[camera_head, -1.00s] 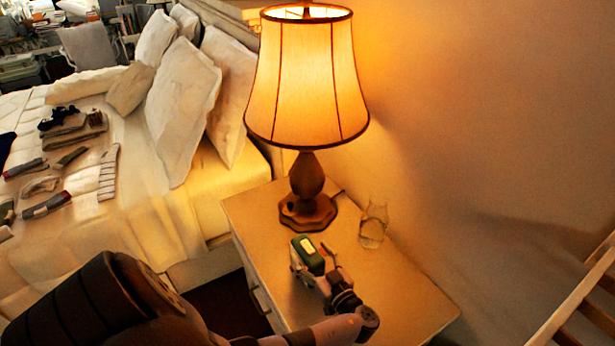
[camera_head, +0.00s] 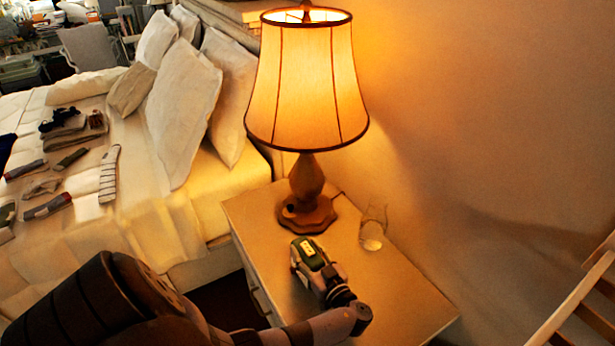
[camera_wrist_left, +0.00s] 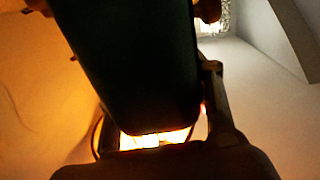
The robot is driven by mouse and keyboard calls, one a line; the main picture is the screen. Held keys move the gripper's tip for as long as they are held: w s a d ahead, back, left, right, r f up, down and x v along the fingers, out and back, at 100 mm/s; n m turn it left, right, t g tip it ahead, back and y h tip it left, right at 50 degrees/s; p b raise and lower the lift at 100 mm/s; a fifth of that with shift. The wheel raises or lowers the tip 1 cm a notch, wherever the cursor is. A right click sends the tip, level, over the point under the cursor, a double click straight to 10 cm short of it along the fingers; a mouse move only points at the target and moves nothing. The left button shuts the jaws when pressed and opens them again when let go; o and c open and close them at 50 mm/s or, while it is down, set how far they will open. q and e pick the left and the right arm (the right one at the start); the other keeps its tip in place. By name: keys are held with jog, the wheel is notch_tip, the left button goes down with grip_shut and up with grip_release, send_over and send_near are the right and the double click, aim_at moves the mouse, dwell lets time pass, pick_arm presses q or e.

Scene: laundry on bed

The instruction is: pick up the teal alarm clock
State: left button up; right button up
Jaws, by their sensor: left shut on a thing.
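The teal alarm clock (camera_head: 308,250) shows as a small dark green block with a pale face, above or on the nightstand in the head view. My left gripper (camera_head: 310,262) is shut on it, with a finger on either side. In the left wrist view the clock (camera_wrist_left: 135,65) is a large dark shape filling the middle, between the fingers of my left gripper (camera_wrist_left: 140,75). I cannot tell whether the clock touches the nightstand top. My right gripper is not in view.
The nightstand (camera_head: 400,300) carries a lit lamp (camera_head: 307,90) behind the clock and a clear glass (camera_head: 373,228) to its right. A bed (camera_head: 130,220) with pillows, socks and folded clothes is at the left. A wooden slatted frame (camera_head: 575,305) stands at the lower right.

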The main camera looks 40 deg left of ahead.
pick_arm(q)
grip_shut()
jog(key=shift+r, duration=0.1)
dwell(0.5)
